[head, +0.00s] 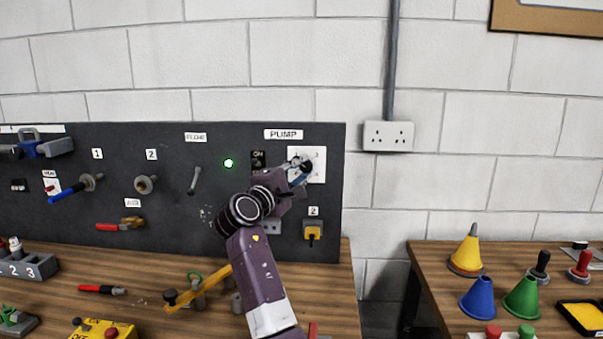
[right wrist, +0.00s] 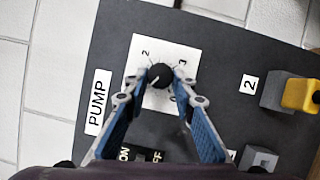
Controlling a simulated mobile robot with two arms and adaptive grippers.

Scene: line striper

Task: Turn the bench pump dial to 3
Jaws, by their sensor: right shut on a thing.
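The pump dial (right wrist: 160,76) is a small round black knob on a white plate (right wrist: 142,62) marked with numbers; a 2 and a 3 show beside it in the right wrist view. A small pale mark shows on the knob, but I cannot tell exactly which number it faces. My right gripper (right wrist: 158,82) is shut on the dial, one blue-and-grey finger on each side. In the head view the gripper (head: 302,172) is at the white plate (head: 320,164) under the PUMP label (head: 283,134), and it hides most of the dial. My left gripper is not in view.
The black panel (head: 120,165) also carries an ON/OFF switch (head: 258,160), a green light (head: 228,163), a lever (head: 194,180) and a yellow plug (head: 313,232). Loose tools lie on the wooden bench (head: 140,280) below. Coloured cones (head: 482,298) stand on the right table.

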